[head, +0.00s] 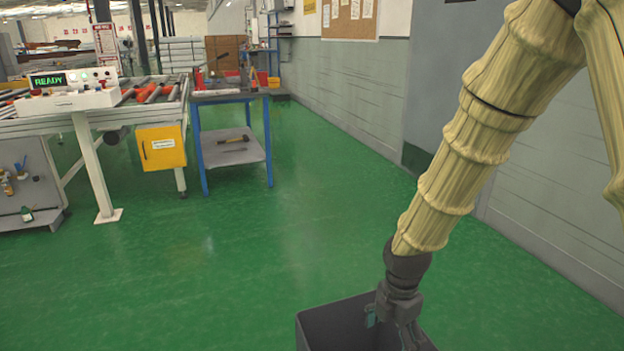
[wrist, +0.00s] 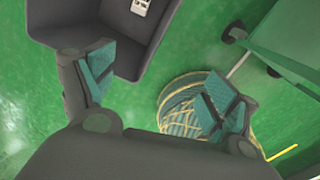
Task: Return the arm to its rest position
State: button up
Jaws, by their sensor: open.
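My arm in its ribbed yellow cover reaches down from the upper right of the head view. My gripper (head: 386,318) is at its lower end, beside and partly over a dark grey bin (head: 318,333) at the bottom edge. In the wrist view my gripper (wrist: 160,88) has its two teal-padded fingers spread wide, with nothing between the pads. The dark bin (wrist: 68,22) shows beyond the fingers at the upper left. A small white item (wrist: 142,6) shows in it.
A round striped yellow-green thing (wrist: 178,100) shows behind the right finger; I cannot tell what it is. A green wheeled frame (wrist: 285,45) stands at upper right. In the head view, a blue table (head: 230,97) and a roller conveyor stand left. Green floor (head: 300,215) is clear mid-view.

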jog(key=s+f+m+y, duration=0.1)
jog(key=s+f+m, duration=0.45)
jog(key=f, duration=0.45)
jog(key=s+f+m, duration=0.5)
jog(key=f+m, duration=0.1)
jog(key=f, duration=0.3)
jog(key=s+d+f+m, duration=0.3)
jog(key=s+f+m, duration=0.3)
jog(key=s, duration=0.2)
jog(key=s+d+f+m, duration=0.2)
jog(key=s+f+m, duration=0.4)
jog(key=s+m, duration=0.15)
notch_tip(320, 180, up, 26)
jog(key=s+h+p, duration=0.1)
jog(key=p, duration=2.5)
jog(key=shift+s+d+r+p, duration=0.15)
jog(key=shift+d+r+p, duration=0.05)
jog(key=shift+d+p, duration=0.1)
jog(key=shift+c, duration=0.2)
